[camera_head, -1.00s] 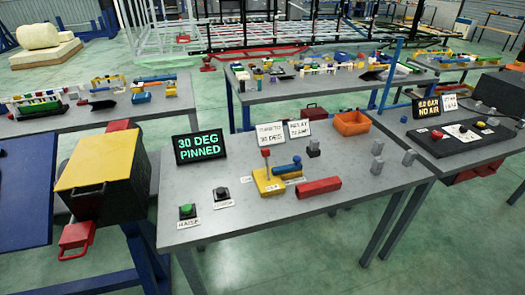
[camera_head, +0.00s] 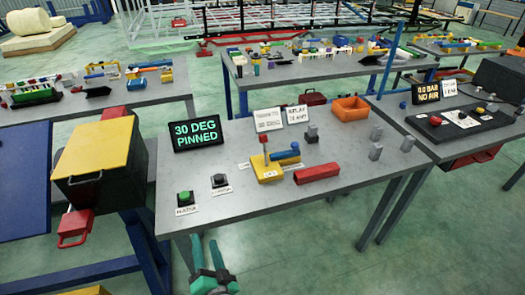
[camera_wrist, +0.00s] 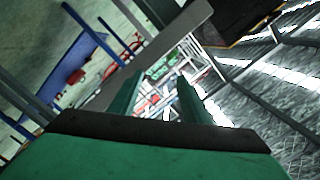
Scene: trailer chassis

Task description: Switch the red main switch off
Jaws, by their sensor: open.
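No switch here can be surely told as the red main switch. A small red knob (camera_head: 435,120) sits on a black panel (camera_head: 459,129) on the right table. A lever with a red tip (camera_head: 265,138) stands upright on a yellow block (camera_head: 267,171) on the middle table. A red padlock-like part (camera_head: 74,228) hangs below a yellow-topped black box (camera_head: 95,155) at left. My gripper (camera_head: 206,243) is open and empty, in front of the middle table's near edge. Its two green fingers also show apart in the wrist view (camera_wrist: 160,78), with nothing between them.
The middle table holds a "30 DEG PINNED" display (camera_head: 197,133), a green button (camera_head: 185,197), a black button (camera_head: 219,180), a red bar (camera_head: 317,172) and an orange bin (camera_head: 351,108). Another display (camera_head: 427,94) stands behind the black panel. Green floor (camera_head: 320,250) is clear in front.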

